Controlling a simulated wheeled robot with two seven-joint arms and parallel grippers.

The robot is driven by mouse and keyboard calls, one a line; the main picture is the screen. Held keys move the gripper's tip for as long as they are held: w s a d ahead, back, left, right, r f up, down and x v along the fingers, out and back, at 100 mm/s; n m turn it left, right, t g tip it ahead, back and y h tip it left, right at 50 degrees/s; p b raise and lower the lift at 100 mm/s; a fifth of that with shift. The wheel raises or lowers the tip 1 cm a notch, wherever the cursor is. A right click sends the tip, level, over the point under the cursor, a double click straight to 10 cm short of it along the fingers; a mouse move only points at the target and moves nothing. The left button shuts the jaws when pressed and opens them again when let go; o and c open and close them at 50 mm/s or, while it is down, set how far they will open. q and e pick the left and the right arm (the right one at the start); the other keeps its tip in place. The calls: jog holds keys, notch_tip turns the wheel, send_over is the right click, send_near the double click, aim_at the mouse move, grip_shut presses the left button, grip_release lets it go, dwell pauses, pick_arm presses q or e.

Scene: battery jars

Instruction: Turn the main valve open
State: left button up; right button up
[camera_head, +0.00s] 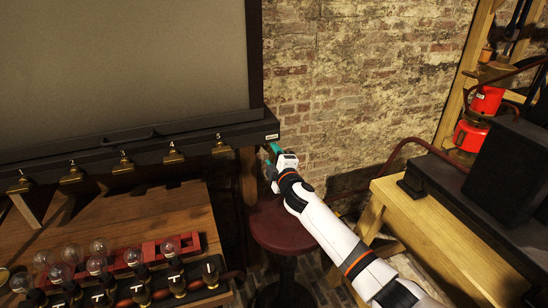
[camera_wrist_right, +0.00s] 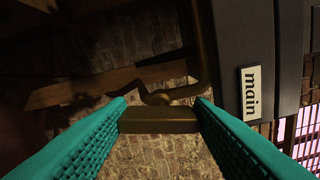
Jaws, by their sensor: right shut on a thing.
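The main valve shows in the right wrist view as a brass bar-shaped handle (camera_wrist_right: 158,120) on a curved brass stem. A white plate reading "main" (camera_wrist_right: 251,92) is fixed on the dark beam beside it. My right gripper (camera_wrist_right: 160,122) has its green fingers on both ends of the handle and is shut on it. In the head view my right gripper (camera_head: 273,157) is at the right end of the dark beam (camera_head: 215,146), just under a small label. The valve is hidden there behind the gripper. My left gripper is not in view.
Several numbered brass taps (camera_head: 124,162) hang along the beam, left of my gripper. A wooden bench (camera_head: 150,215) with bulbs and a red rack (camera_head: 150,249) stands below. A round dark-red stool (camera_head: 272,222) is under my right arm. A wooden table (camera_head: 440,235) with black boxes is at right.

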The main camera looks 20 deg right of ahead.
jog(key=shift+f+n, duration=0.1)
jog(key=shift+n, duration=1.1)
jog(key=o, duration=1)
jog(key=shift+c, duration=0.2)
